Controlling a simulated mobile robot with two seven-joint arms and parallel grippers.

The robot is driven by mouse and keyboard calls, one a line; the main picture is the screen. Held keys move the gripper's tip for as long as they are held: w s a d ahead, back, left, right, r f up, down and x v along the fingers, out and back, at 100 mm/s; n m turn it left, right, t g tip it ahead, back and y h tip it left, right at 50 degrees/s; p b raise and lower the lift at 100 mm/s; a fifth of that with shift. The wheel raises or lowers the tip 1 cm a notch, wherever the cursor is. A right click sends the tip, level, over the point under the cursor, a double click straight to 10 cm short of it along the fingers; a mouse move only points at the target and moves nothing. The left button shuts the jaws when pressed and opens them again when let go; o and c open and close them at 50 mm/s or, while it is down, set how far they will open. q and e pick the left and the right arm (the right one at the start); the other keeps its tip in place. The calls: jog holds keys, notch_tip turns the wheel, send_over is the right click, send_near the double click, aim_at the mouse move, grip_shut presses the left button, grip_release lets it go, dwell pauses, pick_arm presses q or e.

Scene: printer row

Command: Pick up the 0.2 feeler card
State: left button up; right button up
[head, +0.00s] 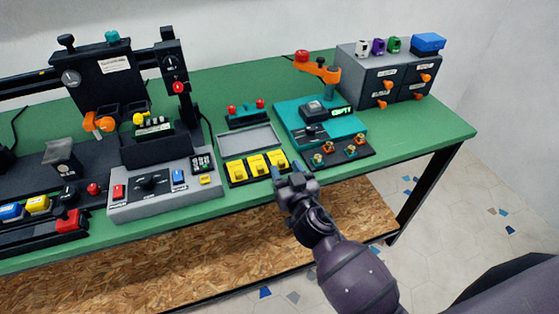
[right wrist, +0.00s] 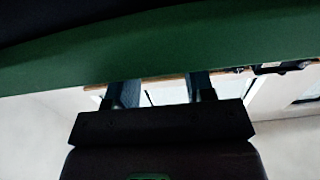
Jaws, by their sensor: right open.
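Three yellow cards stand in a dark holder (head: 240,183) near the front edge of the green bench: a left one (head: 236,170), a middle one (head: 257,164) and a right one (head: 277,159). They look like the feeler cards, but I cannot read which is 0.2. My right gripper (head: 288,170) is at the bench's front edge, just in front and to the right of the right card. In the right wrist view its two fingers (right wrist: 163,92) are apart with nothing held between them. The cards cannot be made out in that view. My left gripper is not in view.
A grey tray (head: 247,138) lies behind the cards. A teal device (head: 315,122) and a dark plate with brass fittings (head: 345,153) stand to the right. A grey control box (head: 140,207) is to the left. Grey drawers (head: 370,75) stand at the back right.

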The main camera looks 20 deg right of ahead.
aim_at(282, 164)
jog(key=shift+w+a, duration=0.1)
jog(key=shift+w, duration=2.3)
grip_shut()
